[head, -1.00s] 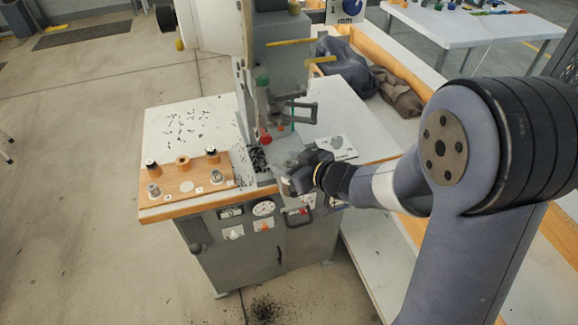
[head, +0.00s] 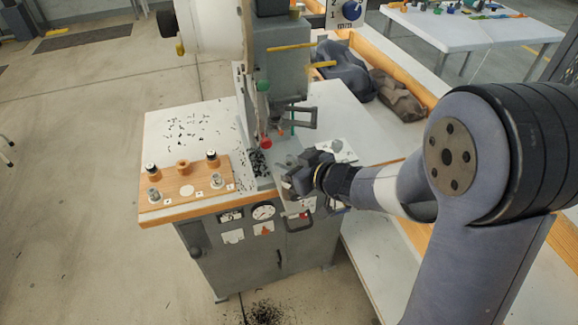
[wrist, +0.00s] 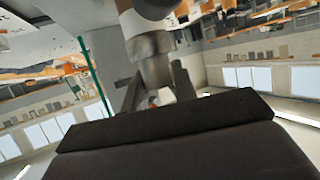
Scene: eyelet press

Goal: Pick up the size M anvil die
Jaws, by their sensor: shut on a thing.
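My gripper (head: 291,182) is at the front of the press, low beside its work area, with its fingers closed. In the wrist view the fingers (wrist: 158,92) show beyond the dark gripper body, with a small pale patch between them. The held thing is mostly hidden, and I cannot read a size on it; I take it for the size M anvil die. A metal cylinder (wrist: 150,60) stands just beyond the fingers. Two metal dies, the left die (head: 154,194) and the right die (head: 217,181), stand on the wooden board. A bare pale round spot (head: 188,190) lies between them.
The wooden board (head: 170,203) also carries dark-topped pegs and a wooden peg (head: 183,165). The press (head: 278,75) rises behind my gripper, with a red knob (head: 265,142) close by. Dark scraps litter the tabletop (head: 160,119). A bench with cloth bundles (head: 345,68) stands behind right.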

